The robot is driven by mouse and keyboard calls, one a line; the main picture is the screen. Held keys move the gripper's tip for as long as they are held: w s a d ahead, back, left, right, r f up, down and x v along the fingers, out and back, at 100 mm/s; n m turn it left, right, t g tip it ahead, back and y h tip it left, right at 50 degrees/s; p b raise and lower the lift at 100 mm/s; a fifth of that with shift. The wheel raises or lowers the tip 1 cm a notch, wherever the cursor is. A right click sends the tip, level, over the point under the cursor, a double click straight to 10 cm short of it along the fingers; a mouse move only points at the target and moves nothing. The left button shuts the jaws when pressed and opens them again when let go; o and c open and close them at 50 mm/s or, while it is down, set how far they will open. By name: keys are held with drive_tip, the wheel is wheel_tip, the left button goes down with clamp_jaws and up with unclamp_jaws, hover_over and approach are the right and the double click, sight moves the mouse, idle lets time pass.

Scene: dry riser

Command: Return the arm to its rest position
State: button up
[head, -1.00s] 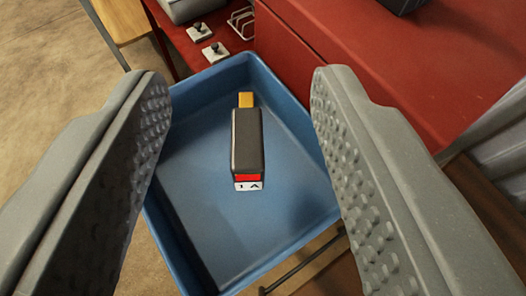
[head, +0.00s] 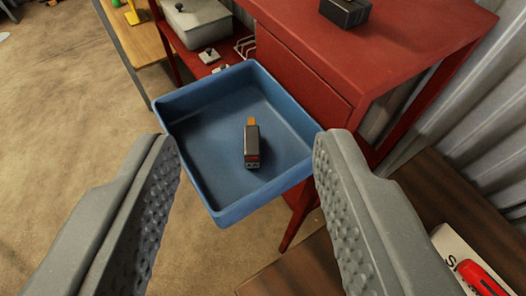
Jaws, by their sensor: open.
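My gripper (head: 247,150) is open and empty, with its two grey, studded fingers spread wide at the left and right of the head view. Beyond and below it is a blue tray (head: 195,165) beside a red cabinet. A dark grey block-shaped object (head: 252,148) with an orange tip lies inside the tray, apart from both fingers. The rest of my arm is not in view.
The red cabinet (head: 400,40) stands behind the tray, with a black box (head: 345,11) on top. A grey case (head: 197,22) sits on a lower shelf. A wooden surface (head: 310,265) holds a red item (head: 480,278) at lower right. Open floor (head: 60,130) lies left.

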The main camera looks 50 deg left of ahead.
drive_tip(key=shift+v, duration=0.95)
